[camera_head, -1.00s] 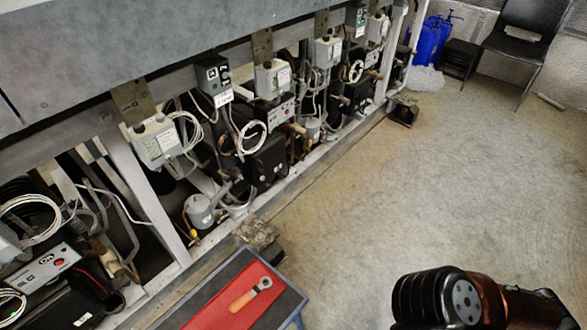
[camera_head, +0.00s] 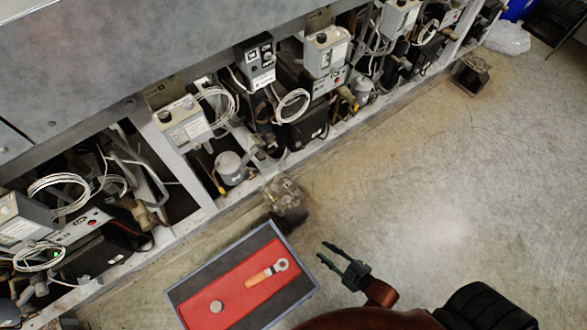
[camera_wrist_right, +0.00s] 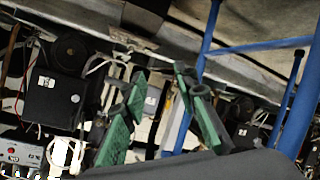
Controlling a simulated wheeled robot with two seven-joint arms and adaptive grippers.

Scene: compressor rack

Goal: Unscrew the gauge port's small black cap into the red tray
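The red tray (camera_head: 236,284) lies on a blue-edged cart top (camera_head: 222,267) in the lower middle of the head view. In it are a ratchet wrench with an orange handle (camera_head: 259,277) and a small round grey piece (camera_head: 216,306). My right gripper (camera_head: 326,253) is to the right of the tray, its two fingers apart with nothing between them. Its green-padded fingers (camera_wrist_right: 160,80) also show spread in the right wrist view. I cannot make out the gauge port or its small black cap. My left gripper is not in view.
The compressor rack runs diagonally behind the cart, with grey control boxes (camera_head: 184,122), coiled white hoses (camera_head: 292,104) and a grey cylinder (camera_head: 230,167). A rusty block (camera_head: 285,198) stands at its foot. The concrete floor (camera_head: 430,200) to the right is open. Blue bars (camera_wrist_right: 198,70) cross the wrist view.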

